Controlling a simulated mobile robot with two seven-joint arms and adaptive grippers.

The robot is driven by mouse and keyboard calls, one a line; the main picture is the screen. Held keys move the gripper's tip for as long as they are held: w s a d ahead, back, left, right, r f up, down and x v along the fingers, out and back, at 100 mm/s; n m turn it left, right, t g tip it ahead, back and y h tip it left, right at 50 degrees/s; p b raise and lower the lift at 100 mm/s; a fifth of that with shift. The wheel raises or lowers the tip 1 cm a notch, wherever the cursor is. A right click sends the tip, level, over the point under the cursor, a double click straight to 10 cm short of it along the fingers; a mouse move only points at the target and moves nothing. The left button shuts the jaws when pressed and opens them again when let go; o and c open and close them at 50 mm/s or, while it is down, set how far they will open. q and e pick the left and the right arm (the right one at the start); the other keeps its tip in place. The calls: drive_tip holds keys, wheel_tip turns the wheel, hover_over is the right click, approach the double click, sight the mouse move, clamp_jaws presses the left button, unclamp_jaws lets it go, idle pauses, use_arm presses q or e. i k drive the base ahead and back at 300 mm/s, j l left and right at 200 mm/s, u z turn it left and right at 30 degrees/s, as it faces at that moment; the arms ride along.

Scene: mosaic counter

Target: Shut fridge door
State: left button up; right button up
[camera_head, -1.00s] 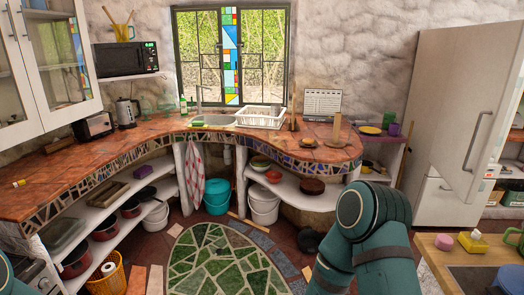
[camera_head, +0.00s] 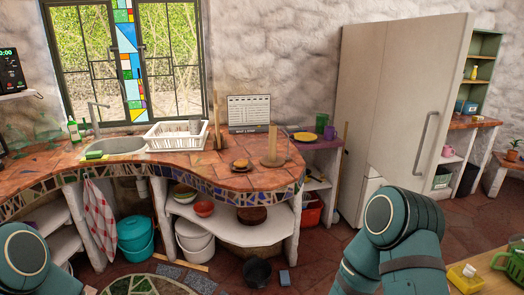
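The tall off-white fridge stands against the back wall, right of centre in the head view. Its upper door (camera_head: 428,85) shows its outer face, with a long vertical handle (camera_head: 425,142) near the right edge. The door looks swung outward, its lower edge standing out from the lower body (camera_head: 371,190). The inside of the fridge is hidden behind the door. Parts of both my arms show at the bottom, the left in the corner and the right in front of the fridge's lower part. Both grippers are outside the picture.
The curved mosaic counter (camera_head: 245,178) fills the left and middle, with a dish rack (camera_head: 176,137). A green shelf (camera_head: 484,72) stands beyond the fridge. Tiled floor is open before the fridge.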

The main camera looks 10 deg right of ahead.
sight(425, 57)
drive_tip(key=i+j+z, duration=0.1)
drive_tip(key=i+z, duration=0.35)
drive_tip(key=i+j+z, duration=0.25)
drive_tip(key=i+z, duration=0.15)
drive_tip(key=i+j+z, duration=0.85)
drive_tip(key=k, duration=0.1)
